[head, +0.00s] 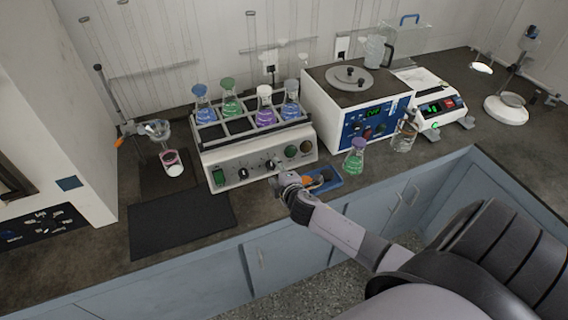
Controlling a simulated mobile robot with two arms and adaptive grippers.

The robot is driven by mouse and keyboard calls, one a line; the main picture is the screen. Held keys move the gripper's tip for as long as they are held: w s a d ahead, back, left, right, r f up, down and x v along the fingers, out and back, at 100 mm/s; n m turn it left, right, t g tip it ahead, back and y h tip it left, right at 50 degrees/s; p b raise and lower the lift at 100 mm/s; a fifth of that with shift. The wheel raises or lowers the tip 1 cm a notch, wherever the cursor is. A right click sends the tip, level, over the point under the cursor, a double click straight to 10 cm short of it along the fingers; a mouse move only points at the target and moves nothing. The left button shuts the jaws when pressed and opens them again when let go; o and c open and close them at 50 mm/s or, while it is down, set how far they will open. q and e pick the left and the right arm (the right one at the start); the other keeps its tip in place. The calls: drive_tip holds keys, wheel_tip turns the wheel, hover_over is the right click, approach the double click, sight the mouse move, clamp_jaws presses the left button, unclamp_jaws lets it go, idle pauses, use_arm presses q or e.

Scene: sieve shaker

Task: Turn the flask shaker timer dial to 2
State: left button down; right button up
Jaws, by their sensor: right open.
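The flask shaker (240,152) stands on the dark counter, with several flasks of coloured liquid in its top rack. Its cream front panel carries a green switch (218,177), a left black dial (243,174) and a right black dial (269,165). The labels and dial settings are too small to read, and I cannot tell which dial is the timer. My right gripper (279,184) is open, just in front of the panel and close to the right dial. I cannot tell whether it touches the dial. My left gripper is out of view.
A blue tray (325,182) lies right of my right gripper, with a green-liquid flask (354,158) beyond it. A white and blue instrument (352,112) stands right of the shaker. A black mat (180,225) lies bare at front left. A ring stand (112,105) is at left.

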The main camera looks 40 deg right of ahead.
drive_tip(key=v, duration=0.8)
drive_tip(key=shift+d, duration=0.1)
